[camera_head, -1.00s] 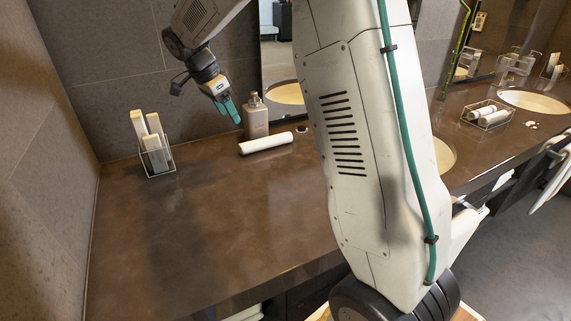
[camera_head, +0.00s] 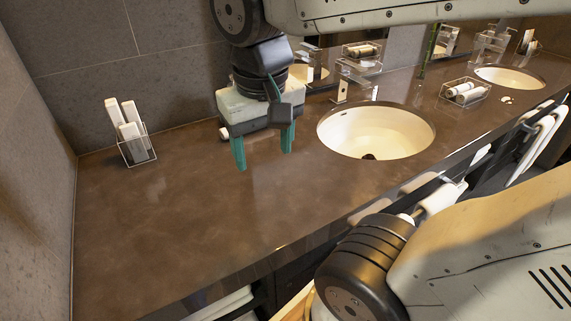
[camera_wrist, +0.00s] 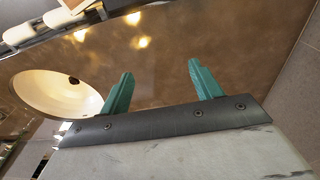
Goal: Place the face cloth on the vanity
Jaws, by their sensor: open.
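The brown vanity top (camera_head: 160,225) runs along the wall. My gripper (camera_head: 264,158) is open above it, left of the nearer basin, with its two green fingers pointing down. Nothing shows between the fingers in the wrist view (camera_wrist: 160,72). A rolled white cloth (camera_head: 224,133), which looks like the face cloth, lies on the vanity behind my gripper. Only its left end shows in the head view; the rest is hidden. I do not see it in the wrist view.
A wire holder with white items (camera_head: 131,143) stands at the back left. The nearer basin (camera_head: 376,131) is right of my gripper; it also shows in the wrist view (camera_wrist: 50,95). A tray of rolled cloths (camera_head: 464,92) stands farther right. The front left of the vanity is clear.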

